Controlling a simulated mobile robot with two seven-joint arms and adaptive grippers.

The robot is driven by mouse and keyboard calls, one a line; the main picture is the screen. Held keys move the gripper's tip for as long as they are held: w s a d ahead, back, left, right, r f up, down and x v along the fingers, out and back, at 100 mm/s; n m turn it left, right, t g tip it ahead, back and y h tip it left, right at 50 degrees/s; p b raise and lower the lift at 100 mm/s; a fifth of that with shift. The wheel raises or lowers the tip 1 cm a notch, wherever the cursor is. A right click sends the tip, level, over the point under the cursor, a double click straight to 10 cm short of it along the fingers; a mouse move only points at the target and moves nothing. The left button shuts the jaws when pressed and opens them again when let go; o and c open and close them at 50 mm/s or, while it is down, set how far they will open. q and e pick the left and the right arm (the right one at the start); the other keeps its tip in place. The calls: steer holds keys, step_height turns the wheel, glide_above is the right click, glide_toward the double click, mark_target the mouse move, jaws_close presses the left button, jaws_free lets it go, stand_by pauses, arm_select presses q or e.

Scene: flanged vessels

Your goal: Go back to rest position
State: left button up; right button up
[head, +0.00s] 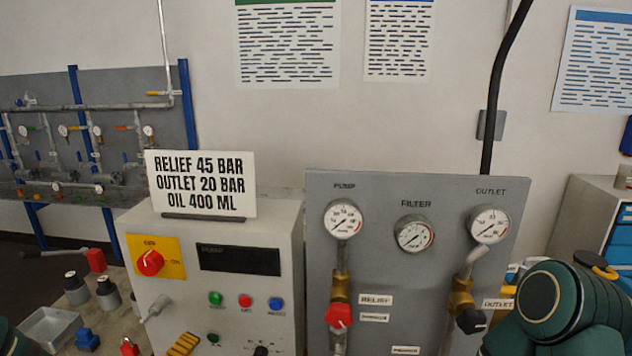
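Neither of my grippers shows in the head view. A dark green link of my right arm fills the lower right corner, and a small dark green piece of my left arm shows at the lower left edge. My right arm covers part of the gauge panel (375,265) at its lower right. The grey control box (210,275) stands left of the panel, with a white sign (203,183) on top reading relief 45 bar, outlet 20 bar, oil 400 ml.
The panel carries a pump gauge (343,219), filter gauge (414,234), outlet gauge (489,225), red valve knob (339,315) and black valve knob (471,321). A cabinet (590,215) stands right.

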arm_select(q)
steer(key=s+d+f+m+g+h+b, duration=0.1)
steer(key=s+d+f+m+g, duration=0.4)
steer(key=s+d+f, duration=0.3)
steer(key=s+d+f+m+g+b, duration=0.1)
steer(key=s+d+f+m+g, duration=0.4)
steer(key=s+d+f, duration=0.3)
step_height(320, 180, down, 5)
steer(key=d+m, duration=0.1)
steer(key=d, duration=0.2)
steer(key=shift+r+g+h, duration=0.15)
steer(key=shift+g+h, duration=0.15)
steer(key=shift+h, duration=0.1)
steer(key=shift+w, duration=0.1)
